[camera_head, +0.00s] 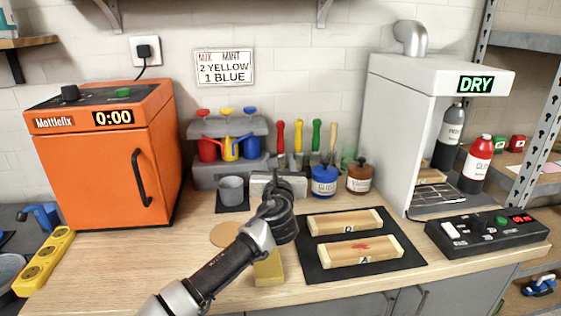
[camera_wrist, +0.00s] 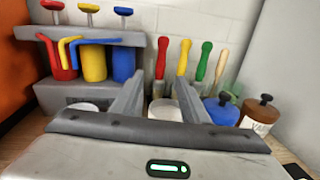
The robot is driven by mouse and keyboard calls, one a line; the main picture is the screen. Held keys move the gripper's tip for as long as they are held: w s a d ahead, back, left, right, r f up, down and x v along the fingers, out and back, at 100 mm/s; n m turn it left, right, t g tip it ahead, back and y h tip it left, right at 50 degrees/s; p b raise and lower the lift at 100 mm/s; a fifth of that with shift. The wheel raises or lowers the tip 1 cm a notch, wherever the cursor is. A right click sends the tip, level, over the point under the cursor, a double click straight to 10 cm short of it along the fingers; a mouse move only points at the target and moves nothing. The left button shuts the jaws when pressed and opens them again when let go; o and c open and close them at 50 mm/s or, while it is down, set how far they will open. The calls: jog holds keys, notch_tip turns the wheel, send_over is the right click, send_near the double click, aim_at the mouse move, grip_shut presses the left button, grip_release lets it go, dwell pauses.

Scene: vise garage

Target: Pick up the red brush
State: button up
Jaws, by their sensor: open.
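The red brush (camera_head: 280,138) stands upright at the left of a row of brushes at the back of the workbench. In the wrist view the red brush (camera_wrist: 161,60) shows its handle beyond and between the two fingertips; its lower end is partly hidden. My gripper (camera_head: 276,180) is open and empty in front of the brushes, its fingers pointing toward the wall. In the wrist view the fingers of my gripper (camera_wrist: 160,84) stand apart and do not touch the brush.
Yellow (camera_head: 298,138), green (camera_head: 316,136) and plain wood (camera_head: 332,138) brushes stand to the right. A blue jar (camera_head: 324,181) and a brown jar (camera_head: 359,178) are close by. A paint dispenser (camera_head: 215,176) and grey cup (camera_head: 231,189) are left. The black mat (camera_head: 315,266) holds two wood blocks.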

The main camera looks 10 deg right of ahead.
aim_at(280, 139)
jog(key=w+d, duration=0.1)
jog(key=w, duration=0.4)
jog(key=w+d+b, duration=0.1)
jog(key=w, duration=0.5)
jog(key=w+d+b, duration=0.1)
jog(key=w, duration=0.4)
jog(key=shift+w, duration=0.3)
jog(key=shift+c, duration=0.2)
grip_shut()
